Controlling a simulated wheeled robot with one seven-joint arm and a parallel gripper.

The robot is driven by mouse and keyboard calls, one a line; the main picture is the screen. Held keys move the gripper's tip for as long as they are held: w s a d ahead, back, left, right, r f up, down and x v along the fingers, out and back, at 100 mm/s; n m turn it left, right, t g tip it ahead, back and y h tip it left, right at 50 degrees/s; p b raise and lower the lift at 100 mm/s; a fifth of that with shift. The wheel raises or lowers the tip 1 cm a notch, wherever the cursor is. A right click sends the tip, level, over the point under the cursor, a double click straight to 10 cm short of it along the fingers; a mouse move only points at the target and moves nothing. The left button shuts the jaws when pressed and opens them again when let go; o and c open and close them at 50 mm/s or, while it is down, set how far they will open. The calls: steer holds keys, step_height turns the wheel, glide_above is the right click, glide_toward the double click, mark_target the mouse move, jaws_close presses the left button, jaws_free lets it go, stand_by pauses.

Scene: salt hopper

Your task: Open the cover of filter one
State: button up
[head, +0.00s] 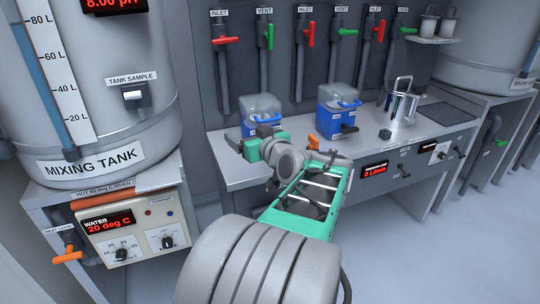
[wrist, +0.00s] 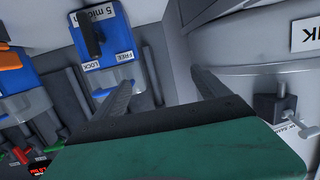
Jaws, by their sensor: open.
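Two blue filter units with clear covers stand on the bench in the head view. The left filter unit (head: 247,122) is partly hidden behind my gripper; the right filter unit (head: 338,104) has a black handle. No filter number is readable. In the wrist view, a blue filter unit (wrist: 115,47) shows upside down, with a "5 micron" label, FREE and LOCK marks and a black handle (wrist: 90,33). Its clear cover (wrist: 112,78) appears down. My gripper (wrist: 165,80) is open and empty, its fingers apart and pointing between this unit and the tank.
The mixing tank (head: 85,95) stands left of my gripper, with its sample tap (head: 132,95). Red and green valves (head: 265,40) line the wall behind. A steel pot (head: 402,105) stands on the bench at right. An orange lever (head: 312,142) is near my arm.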

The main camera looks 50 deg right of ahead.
mark_target(271, 119)
steer(key=s+d+m+t+h+b, duration=0.1)
steer(key=s+d+h+b, duration=0.15)
steer(key=s+d, duration=0.4)
steer(key=shift+m+h, duration=0.25)
steer(key=shift+m, duration=0.05)
steer(key=x, duration=0.7)
steer(key=shift+w+r, duration=0.25)
steer(key=shift+w, duration=0.15)
steer(key=shift+c, duration=0.4)
jaws_close()
